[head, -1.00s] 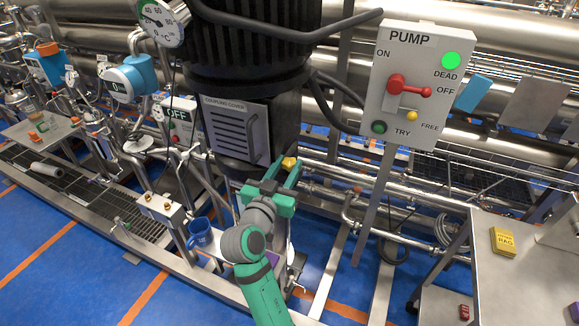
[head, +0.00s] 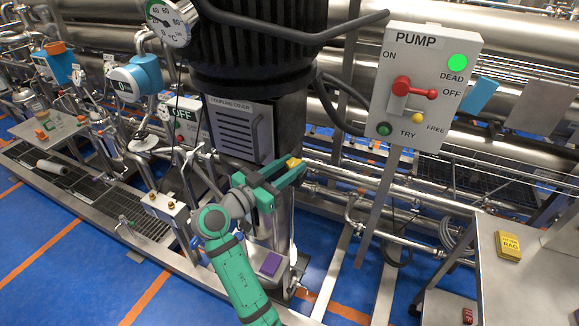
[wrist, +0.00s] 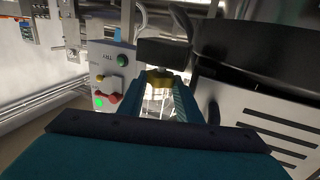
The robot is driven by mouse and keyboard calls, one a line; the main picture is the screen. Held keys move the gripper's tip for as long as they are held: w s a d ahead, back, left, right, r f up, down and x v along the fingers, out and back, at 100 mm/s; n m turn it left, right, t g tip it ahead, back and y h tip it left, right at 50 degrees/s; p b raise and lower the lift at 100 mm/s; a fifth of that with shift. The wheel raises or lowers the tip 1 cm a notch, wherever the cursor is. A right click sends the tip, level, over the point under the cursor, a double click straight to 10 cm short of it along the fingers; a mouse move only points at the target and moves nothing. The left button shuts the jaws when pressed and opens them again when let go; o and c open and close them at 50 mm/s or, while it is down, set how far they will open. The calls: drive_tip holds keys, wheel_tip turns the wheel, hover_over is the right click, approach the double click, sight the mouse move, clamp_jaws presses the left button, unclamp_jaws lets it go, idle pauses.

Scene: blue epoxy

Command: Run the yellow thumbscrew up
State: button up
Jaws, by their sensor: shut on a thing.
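The yellow thumbscrew (head: 293,162) shows as a small yellow knob beside the lower right of the dark motor housing. In the wrist view the yellow thumbscrew (wrist: 160,78) sits between my fingertips, just under a dark block. My green gripper (head: 288,172) reaches up to it from the lower left and is shut on it. The fingers hide part of the knob, and its thread cannot be made out. The coupling cover (head: 239,130), a slotted grey plate with a handle, is to the left of it.
The pump box (head: 418,85) with a red lever and a lit green lamp stands to the right on a post. A grey hose runs above my gripper. A steel cart (head: 500,260) stands at the right.

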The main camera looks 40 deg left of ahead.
idle(0.3)
drive_tip(key=o, duration=1)
drive_tip(key=shift+o, duration=0.2)
drive_tip(key=shift+d+n+y, duration=0.2)
drive_tip(key=shift+n+y, duration=0.55)
drive_tip(key=shift+y, duration=0.45)
drive_tip(key=shift+d+n+y, duration=0.15)
drive_tip(key=shift+n+y, duration=0.6)
drive_tip(key=shift+y, duration=0.45)
drive_tip(key=shift+w+d+n+g+y, duration=0.15)
drive_tip(key=shift+n+g+y, duration=0.2)
drive_tip(key=shift+n+y, duration=0.4)
drive_tip(key=shift+w+d+n+g+y, duration=0.1)
drive_tip(key=shift+n+g+y, duration=0.3)
drive_tip(key=shift+y, duration=0.65)
drive_tip(key=shift+s+n+g+y, duration=0.1)
drive_tip(key=shift+n+g+y, duration=0.25)
drive_tip(key=shift+n+y, duration=0.4)
drive_tip(key=shift+y, duration=0.35)
drive_tip(key=shift+d+n+g+y, duration=0.15)
drive_tip(key=shift+n+g+y, duration=0.65)
drive_tip(key=shift+n+y, duration=0.15)
